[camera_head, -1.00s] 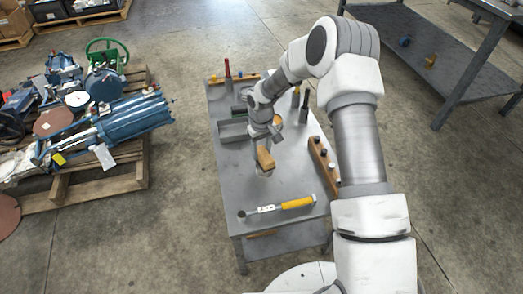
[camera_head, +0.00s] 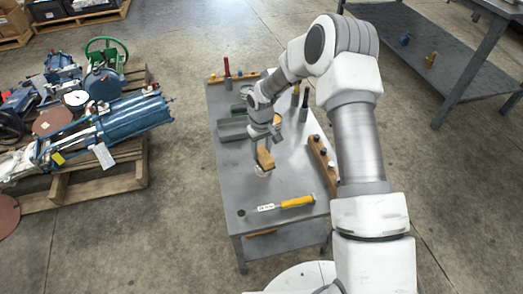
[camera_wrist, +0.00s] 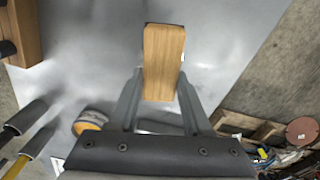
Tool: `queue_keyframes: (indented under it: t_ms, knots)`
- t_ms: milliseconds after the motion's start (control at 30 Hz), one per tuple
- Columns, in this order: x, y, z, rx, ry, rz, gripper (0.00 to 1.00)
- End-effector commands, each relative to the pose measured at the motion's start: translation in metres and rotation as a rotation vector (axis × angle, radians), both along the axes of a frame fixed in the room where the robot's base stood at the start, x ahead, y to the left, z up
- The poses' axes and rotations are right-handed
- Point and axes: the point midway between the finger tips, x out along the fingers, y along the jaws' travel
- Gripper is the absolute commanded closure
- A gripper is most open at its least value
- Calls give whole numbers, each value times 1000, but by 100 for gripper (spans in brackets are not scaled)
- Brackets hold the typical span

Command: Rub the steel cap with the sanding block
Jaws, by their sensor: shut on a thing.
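My gripper (camera_head: 263,149) is shut on a wooden block (camera_head: 266,159), which I take to be the sanding block, low over the grey table. In the wrist view the block (camera_wrist: 164,60) sticks out between the two fingers (camera_wrist: 158,88). A small pale, shiny round part (camera_head: 259,171) shows just under the block's lower end in the head view and may be the steel cap. The block hides most of it, and I cannot tell whether they touch.
A yellow-handled tool (camera_head: 285,203) lies near the table's front edge. A wooden rack (camera_head: 321,163) stands at the right and a grey tray (camera_head: 232,131) at the left. An orange-ringed round thing (camera_wrist: 92,120) is beside my gripper. A loaded pallet (camera_head: 120,180) stands left of the table.

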Motion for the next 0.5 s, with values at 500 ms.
queue_keyframes:
  t_ms: [500]
  knots:
    - [3,-6,-1,0,0,-1,100]
